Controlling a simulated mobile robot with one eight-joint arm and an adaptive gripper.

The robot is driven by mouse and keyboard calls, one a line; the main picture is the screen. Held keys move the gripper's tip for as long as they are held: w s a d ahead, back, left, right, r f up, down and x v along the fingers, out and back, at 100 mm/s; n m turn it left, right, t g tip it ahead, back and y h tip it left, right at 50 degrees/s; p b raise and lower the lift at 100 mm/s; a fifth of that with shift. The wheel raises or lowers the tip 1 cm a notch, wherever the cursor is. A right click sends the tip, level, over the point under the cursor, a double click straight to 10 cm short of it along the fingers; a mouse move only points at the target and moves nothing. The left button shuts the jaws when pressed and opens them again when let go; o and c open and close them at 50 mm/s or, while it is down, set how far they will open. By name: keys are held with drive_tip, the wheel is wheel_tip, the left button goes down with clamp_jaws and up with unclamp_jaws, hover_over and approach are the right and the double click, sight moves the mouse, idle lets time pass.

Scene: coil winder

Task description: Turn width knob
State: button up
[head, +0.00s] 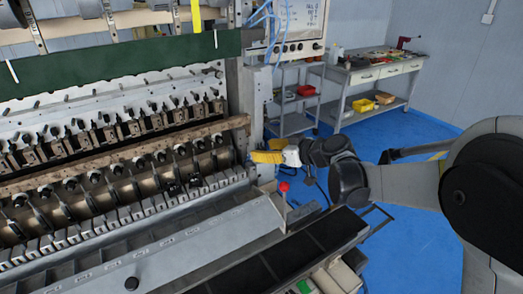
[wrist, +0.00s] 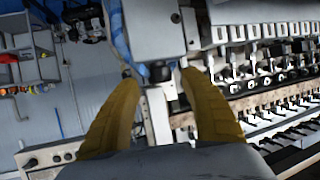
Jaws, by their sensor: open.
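The coil winder (head: 110,130) fills the left of the head view, with long rows of metal fittings. My gripper (head: 262,157) is beside the machine's right end post, its yellow fingers pointing left. In the wrist view, my gripper (wrist: 159,80) is open, one finger on each side. A small dark knob (wrist: 160,73) under a grey housing (wrist: 153,32) shows in the gap between the fingertips. It may be the width knob; I cannot tell for sure. No finger visibly closes on it. The knob cannot be made out in the head view.
A lever with a red ball (head: 283,187) stands just below my gripper. A control panel (head: 300,22) with blue cables hangs above. A workbench (head: 370,70) and a shelf cart (head: 297,100) stand behind on the blue floor. Open floor (head: 415,230) lies at right.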

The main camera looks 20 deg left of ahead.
drive_tip(key=v, duration=1)
drive_tip(key=shift+s+d, duration=0.15)
drive_tip(key=shift+s, duration=0.05)
